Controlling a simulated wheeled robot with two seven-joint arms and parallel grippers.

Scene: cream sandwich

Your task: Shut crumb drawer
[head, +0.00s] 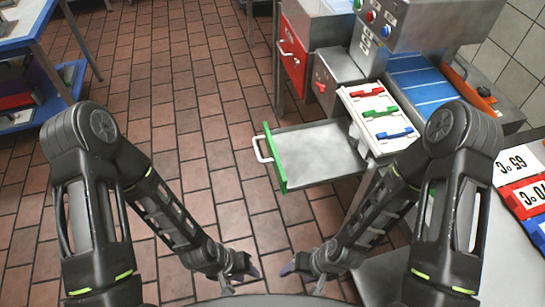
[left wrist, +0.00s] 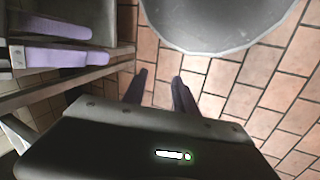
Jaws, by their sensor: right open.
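The crumb drawer (head: 318,150) is pulled out from under the counter machine, a flat grey metal tray with a green front (head: 274,158) and a white handle (head: 261,149) facing left. It looks empty. My left gripper (head: 250,275) is below the drawer in the head view, apart from it. Its two dark fingers stand apart with nothing between them in the left wrist view (left wrist: 158,88). My right gripper (head: 296,272) is just right of the left one, open and empty, also clear of the drawer.
A white panel (head: 378,117) with red, green and blue handles is right of the drawer. A red drawer front (head: 293,57) is behind it. A blue-edged table (head: 22,28) stands at the far left. Tiled floor (head: 190,75) left of the drawer is clear.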

